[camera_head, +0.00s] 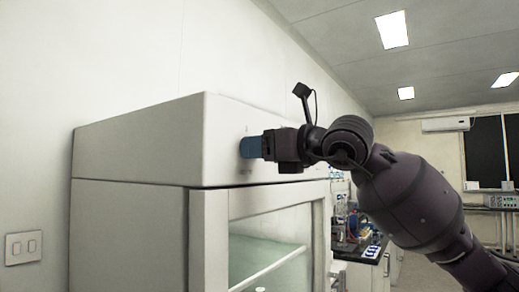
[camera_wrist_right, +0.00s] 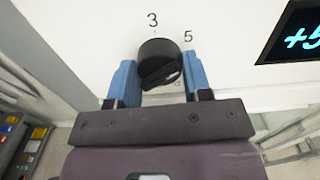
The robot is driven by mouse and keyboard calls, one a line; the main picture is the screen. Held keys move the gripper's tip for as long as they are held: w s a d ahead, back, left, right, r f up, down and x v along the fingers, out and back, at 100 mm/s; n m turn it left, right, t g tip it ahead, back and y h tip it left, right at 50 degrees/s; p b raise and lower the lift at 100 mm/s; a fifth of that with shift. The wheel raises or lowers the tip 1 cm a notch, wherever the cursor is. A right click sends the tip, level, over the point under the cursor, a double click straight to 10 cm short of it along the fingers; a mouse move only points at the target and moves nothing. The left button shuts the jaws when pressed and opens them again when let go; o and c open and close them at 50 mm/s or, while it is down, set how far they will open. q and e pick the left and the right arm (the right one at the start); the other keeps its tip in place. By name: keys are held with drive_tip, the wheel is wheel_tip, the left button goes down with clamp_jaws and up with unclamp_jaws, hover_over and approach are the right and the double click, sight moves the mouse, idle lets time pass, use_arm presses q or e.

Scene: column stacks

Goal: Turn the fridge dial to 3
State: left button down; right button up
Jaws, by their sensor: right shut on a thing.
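The white fridge (camera_head: 140,145) stands against the left wall in the head view, with a glass-fronted door below its top panel. The black dial (camera_wrist_right: 160,52) sits on the white panel in the right wrist view, with a "3" above it and a "5" to its upper right. Another mark below the dial is partly hidden. I cannot tell which number the dial points to. My right gripper (camera_head: 249,147) is at the panel, its blue fingers on either side of the dial and shut on it. In the head view the gripper hides the dial. My left gripper is out of view.
A dark display (camera_wrist_right: 300,38) reading "+5" is on the panel right of the dial. The glass door (camera_head: 270,245) lies below my right gripper. A bench with equipment (camera_head: 350,235) stands behind and to the right. A wall switch (camera_head: 23,247) is at the lower left.

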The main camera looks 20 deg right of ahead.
drive_tip(key=n+b, duration=0.1)
drive_tip(key=n, duration=0.3)
drive_tip(key=shift+f+n, duration=0.1)
drive_tip(key=shift+n, duration=0.2)
drive_tip(key=n+b, duration=0.1)
drive_tip(key=n, duration=0.3)
drive_tip(key=shift+w, duration=0.1)
drive_tip(key=shift+n, duration=1.4)
drive_tip(key=o, duration=0.9)
drive_tip(key=shift+d, duration=0.15)
drive_tip(key=b+v, duration=0.1)
drive_tip(key=v, duration=0.9)
drive_tip(key=shift+s+d, duration=0.2)
drive_tip(key=shift+s, duration=0.15)
